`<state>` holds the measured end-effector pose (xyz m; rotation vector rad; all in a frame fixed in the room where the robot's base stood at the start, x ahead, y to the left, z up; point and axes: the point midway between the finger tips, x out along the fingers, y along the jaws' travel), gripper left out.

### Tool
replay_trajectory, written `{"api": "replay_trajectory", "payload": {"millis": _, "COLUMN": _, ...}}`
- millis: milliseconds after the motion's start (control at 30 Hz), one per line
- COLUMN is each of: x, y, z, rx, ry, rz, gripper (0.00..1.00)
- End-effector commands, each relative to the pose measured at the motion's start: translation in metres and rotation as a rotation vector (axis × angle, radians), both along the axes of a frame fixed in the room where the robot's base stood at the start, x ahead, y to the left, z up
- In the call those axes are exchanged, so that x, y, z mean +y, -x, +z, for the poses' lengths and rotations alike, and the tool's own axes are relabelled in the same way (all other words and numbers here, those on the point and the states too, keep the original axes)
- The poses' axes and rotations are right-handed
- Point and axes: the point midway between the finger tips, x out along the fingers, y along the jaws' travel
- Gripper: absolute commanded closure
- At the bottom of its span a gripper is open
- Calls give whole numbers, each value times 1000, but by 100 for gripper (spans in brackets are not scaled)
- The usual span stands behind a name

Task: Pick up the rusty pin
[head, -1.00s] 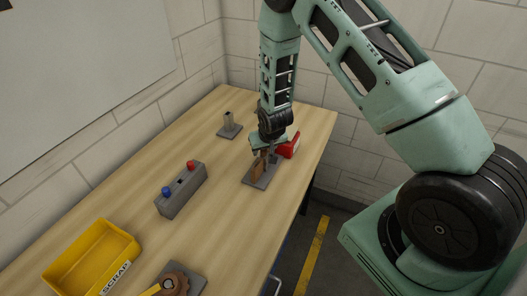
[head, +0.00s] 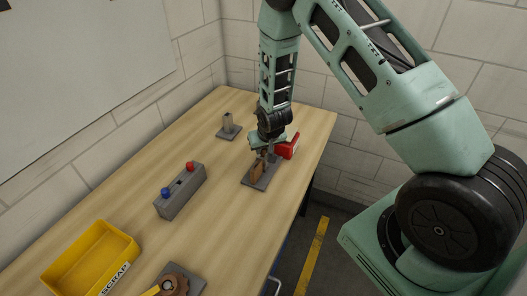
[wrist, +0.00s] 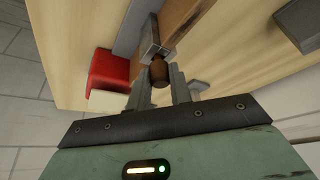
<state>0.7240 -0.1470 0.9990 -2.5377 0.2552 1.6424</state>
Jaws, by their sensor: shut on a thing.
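The rusty pin (wrist: 159,72) shows in the wrist view as a short, rounded brown piece between my fingertips. My gripper (wrist: 160,84) is shut on it. The pin lies against a grey bracket (wrist: 150,50) with a brown upright piece (wrist: 187,22) beyond it; I cannot tell whether the pin is still inside the bracket. In the head view my gripper (head: 267,151) is low over a grey base plate (head: 262,180) with the brown piece (head: 256,168) standing on it. The pin is hidden there.
A red object (head: 289,148) stands just right of my gripper.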

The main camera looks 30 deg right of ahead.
Motion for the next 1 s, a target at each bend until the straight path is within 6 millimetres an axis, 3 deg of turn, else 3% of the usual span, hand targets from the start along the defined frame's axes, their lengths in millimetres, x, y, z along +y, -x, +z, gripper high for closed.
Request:
{"api": "replay_trajectory", "payload": {"millis": 700, "x": 0, "y": 0, "z": 77, "rx": -2, "ry": 0, "rz": 0, "gripper": 100}}
{"api": "replay_trajectory", "payload": {"millis": 1000, "x": 0, "y": 1, "z": 97, "rx": 0, "ry": -1, "rz": 0, "gripper": 100}}
